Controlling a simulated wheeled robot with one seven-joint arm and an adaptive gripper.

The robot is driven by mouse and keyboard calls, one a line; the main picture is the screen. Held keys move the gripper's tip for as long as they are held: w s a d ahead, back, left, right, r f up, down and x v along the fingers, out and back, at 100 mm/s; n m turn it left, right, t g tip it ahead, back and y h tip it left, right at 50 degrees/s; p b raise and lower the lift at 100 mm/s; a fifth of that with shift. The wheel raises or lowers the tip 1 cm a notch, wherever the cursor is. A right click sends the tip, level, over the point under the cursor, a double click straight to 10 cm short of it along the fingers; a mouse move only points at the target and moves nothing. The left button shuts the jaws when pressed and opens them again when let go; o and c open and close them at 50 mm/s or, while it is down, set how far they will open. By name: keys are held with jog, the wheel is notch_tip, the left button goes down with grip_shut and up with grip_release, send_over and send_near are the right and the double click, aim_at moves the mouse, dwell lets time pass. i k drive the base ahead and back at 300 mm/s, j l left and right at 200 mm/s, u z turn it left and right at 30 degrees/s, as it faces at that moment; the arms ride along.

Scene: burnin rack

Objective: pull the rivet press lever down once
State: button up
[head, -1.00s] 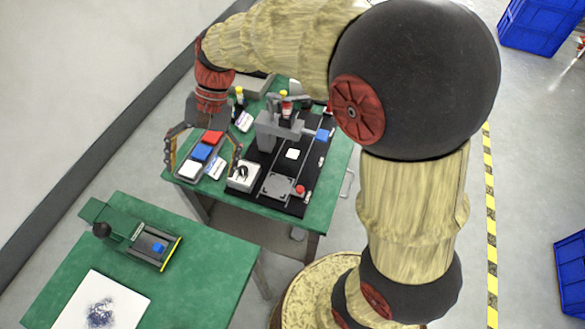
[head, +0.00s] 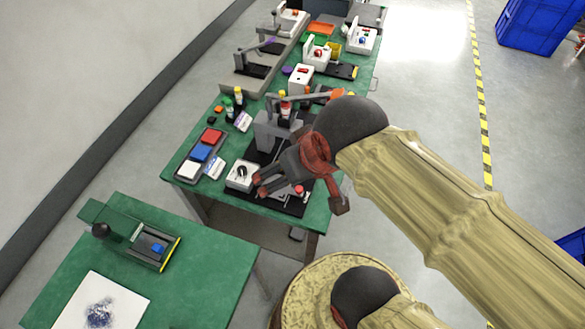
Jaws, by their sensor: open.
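A grey press-like machine (head: 272,132) stands on a black base plate (head: 292,207) on the far green table, with a bar or lever reaching right from its top. My gripper (head: 300,194) is open and empty over the front of this plate, to the right of and nearer than the grey post. Its fingers are spread and hide much of the plate. I cannot tell whether it touches anything. A green device with a black knob (head: 100,230) stands on the near left table. I cannot tell for certain which of these is the rivet press.
A tray of red, blue and white blocks (head: 201,153) lies left of a white box with a black knob (head: 240,176). Small bottles (head: 239,97) stand behind. More fixtures (head: 253,72) fill the table's far end. A white sheet (head: 88,302) lies on the near table.

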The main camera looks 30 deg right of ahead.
aim_at(101, 230)
jog(key=u, duration=1.5)
